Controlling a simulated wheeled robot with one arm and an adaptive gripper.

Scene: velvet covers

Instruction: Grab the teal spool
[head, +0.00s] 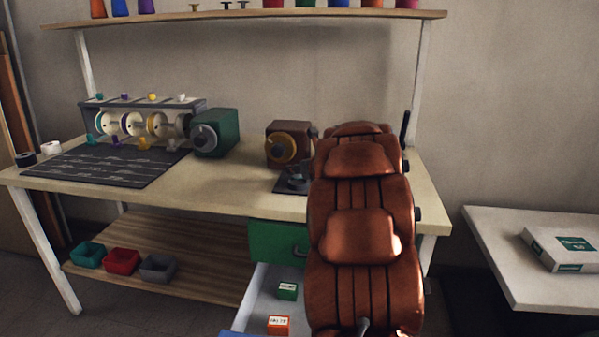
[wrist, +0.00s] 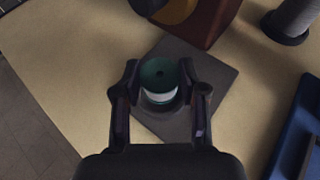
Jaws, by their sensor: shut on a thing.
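In the wrist view my gripper (wrist: 158,82) is shut on a teal spool (wrist: 158,73), one finger on each side of it. The spool has a dark green-teal round top with a dark centre hole and a white band below. It is upright over a dark square plate (wrist: 207,72); I cannot tell whether its base touches the plate. In the head view the plate (head: 282,188) lies near the bench's front edge. My own arm hides much there, and the spool cannot be made out.
A brown machine with a yellow wheel (head: 288,143) stands close behind the plate. A green machine (head: 217,133), spool rack (head: 145,103) and dark mat (head: 105,165) are further left on the bench (head: 235,180). Below, an open drawer (head: 262,287) holds small boxes. In the wrist view a blue object (wrist: 296,125) is at right.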

